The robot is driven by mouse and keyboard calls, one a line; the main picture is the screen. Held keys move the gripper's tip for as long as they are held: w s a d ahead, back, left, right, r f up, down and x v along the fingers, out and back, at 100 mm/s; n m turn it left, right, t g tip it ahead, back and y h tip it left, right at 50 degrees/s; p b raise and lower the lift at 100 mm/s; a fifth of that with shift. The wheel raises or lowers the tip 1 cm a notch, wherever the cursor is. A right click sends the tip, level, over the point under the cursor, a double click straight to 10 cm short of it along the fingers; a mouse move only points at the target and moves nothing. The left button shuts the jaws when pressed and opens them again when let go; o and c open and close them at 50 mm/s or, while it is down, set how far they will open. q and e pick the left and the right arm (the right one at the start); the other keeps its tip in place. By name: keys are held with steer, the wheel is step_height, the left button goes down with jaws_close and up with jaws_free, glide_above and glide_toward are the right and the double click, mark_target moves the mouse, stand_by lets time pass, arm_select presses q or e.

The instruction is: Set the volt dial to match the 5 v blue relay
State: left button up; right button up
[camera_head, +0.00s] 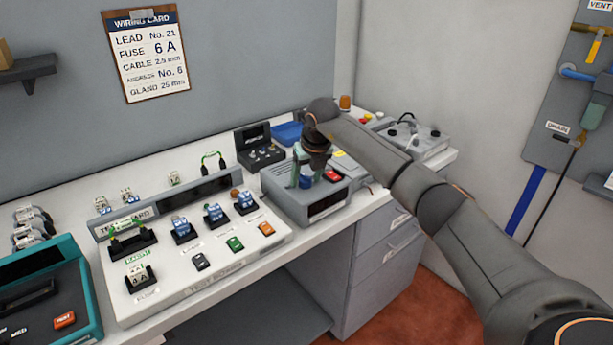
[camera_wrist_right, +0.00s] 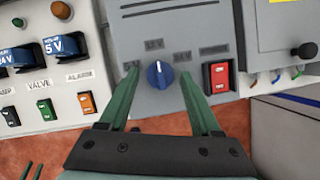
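The blue volt dial (camera_wrist_right: 158,75) sits on the grey supply box (camera_head: 291,193). Its white pointer mark faces up toward the middle of three small, blurred labels. My right gripper (camera_wrist_right: 164,72) is open, with one green finger on each side of the dial; a gap shows on both sides. In the head view the right gripper (camera_head: 308,172) is above the box, partly covering the dial. The blue 5 V relay (camera_wrist_right: 64,46) stands in the test board above the ALARM label; it also shows in the head view (camera_head: 245,200). Two separate green tips, apparently my left gripper (camera_wrist_right: 32,171), show low left.
A red switch (camera_wrist_right: 220,77) is right of the dial, close to the right finger. The white test board (camera_head: 190,285) with more blue relays and coloured switches lies left of the box. A wiring card (camera_head: 146,52) hangs on the wall. A grey device (camera_head: 416,142) stands right.

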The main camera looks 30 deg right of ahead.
jaws_close()
stand_by(0.3)
steer(key=shift+r+n, duration=0.1)
steer(key=shift+n, duration=0.2)
steer(key=n, duration=0.1)
steer(key=n+y+p, duration=0.1)
steer(key=shift+d+n, duration=0.2)
steer(key=shift+n, duration=0.1)
steer(key=n+y, duration=0.1)
steer(key=n, duration=0.2)
steer(key=shift+w+d+n+y+p, duration=0.1)
steer(key=shift+n+y+p, duration=0.2)
steer(key=shift+p, duration=0.05)
steer(key=n+y, duration=0.1)
steer(key=n, duration=0.1)
steer(key=shift+n+g+b, duration=0.3)
steer(key=shift+g, duration=0.1)
steer(key=shift+w+d+n+b, duration=0.1)
steer(key=shift+n+b, duration=0.35)
steer(key=shift+n, duration=0.35)
steer(key=shift+n+g+y+b, duration=0.35)
steer(key=shift+n+g+y, duration=0.05)
steer(key=shift+n, duration=0.3)
steer(key=shift+o, duration=0.9)
jaws_free()
